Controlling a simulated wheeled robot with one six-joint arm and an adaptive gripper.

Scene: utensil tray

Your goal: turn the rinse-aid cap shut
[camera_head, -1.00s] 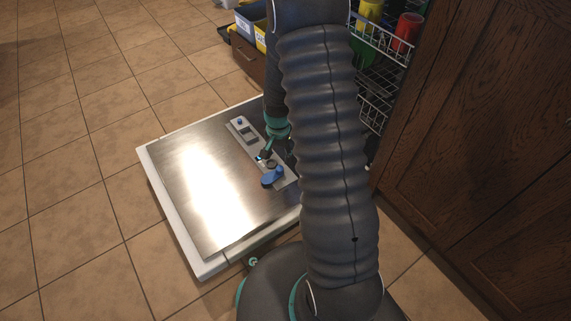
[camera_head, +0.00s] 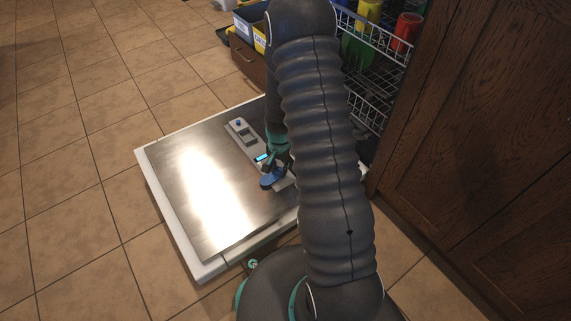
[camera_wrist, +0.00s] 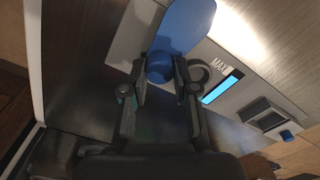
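The blue rinse-aid cap (camera_wrist: 186,24) is on the dispenser panel (camera_head: 240,131) of the lowered dishwasher door. It has a long flat lobe and a round blue knob (camera_wrist: 159,69). My gripper (camera_wrist: 161,80) points down at the cap, with one dark finger on each side of the knob. The fingers are apart, with little room between them and the knob; whether they touch it is unclear. In the head view the cap (camera_head: 269,180) is partly hidden by my gripper. A round grey ring shows just beside the right finger in the wrist view.
The steel door (camera_head: 195,180) is otherwise bare. A rack (camera_head: 374,104) with coloured cups and a wooden cabinet (camera_head: 480,130) stand at right.

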